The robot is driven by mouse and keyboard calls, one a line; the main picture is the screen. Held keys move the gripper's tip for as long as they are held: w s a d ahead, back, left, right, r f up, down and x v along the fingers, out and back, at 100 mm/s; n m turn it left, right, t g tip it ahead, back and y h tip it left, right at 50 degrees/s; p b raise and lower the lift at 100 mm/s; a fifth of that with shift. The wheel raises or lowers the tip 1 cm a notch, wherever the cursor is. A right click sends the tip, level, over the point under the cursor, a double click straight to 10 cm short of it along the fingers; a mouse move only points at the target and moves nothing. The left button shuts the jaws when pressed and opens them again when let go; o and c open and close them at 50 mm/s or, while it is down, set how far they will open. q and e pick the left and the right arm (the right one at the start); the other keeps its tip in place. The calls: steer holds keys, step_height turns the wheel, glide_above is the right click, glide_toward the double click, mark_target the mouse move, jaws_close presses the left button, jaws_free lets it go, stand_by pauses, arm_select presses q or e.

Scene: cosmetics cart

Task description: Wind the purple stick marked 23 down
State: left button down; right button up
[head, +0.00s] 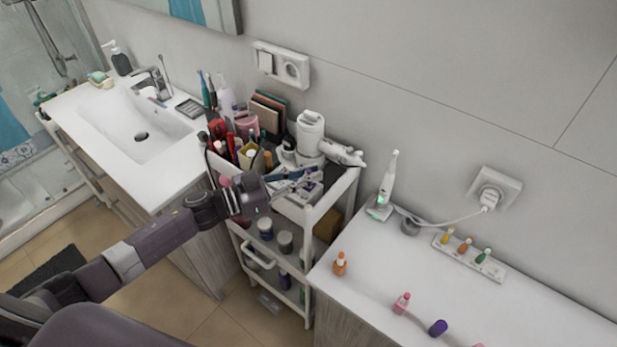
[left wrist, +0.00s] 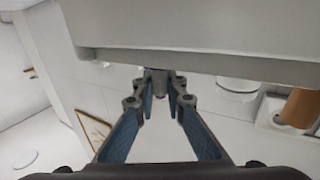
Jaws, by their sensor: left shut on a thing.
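My left gripper (head: 303,180) reaches in over the top tray of the white cart, its blue-padded fingers among the items there. In the left wrist view the fingertips (left wrist: 158,84) are together on a small greyish cylindrical thing (left wrist: 159,88) with a faint purple tint, just under a pale ledge. I cannot read any number on it, so I cannot tell if it is the purple stick marked 23. In the head view the held thing cannot be made out. My right gripper is not in view.
The cart (head: 322,207) top is crowded with brushes, tubes and a white appliance (head: 310,135). A sink (head: 140,125) lies left. The right counter (head: 380,255) holds small bottles, one purple (head: 438,327), a charging toothbrush-like device (head: 387,185) and a rack (head: 470,258).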

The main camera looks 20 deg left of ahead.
arm_select(q)
steer(key=m+g+h+b, duration=0.1)
steer(key=g+b, duration=0.1)
steer(key=m+g+h+b, duration=0.1)
steer(key=m+b, duration=0.1)
steer(key=shift+w+f+g+h, duration=0.1)
steer(key=shift+f+g+h, duration=0.1)
steer(key=shift+g+h, duration=0.15)
steer(key=shift+r+m+g+b, duration=0.1)
steer(key=shift+m+g+b, duration=0.2)
steer(key=shift+g+b, duration=0.15)
steer(key=c, duration=1.9)
jaws_free()
steer(key=shift+c, duration=0.2)
steer(key=shift+a, duration=0.1)
steer(key=v, duration=1.2)
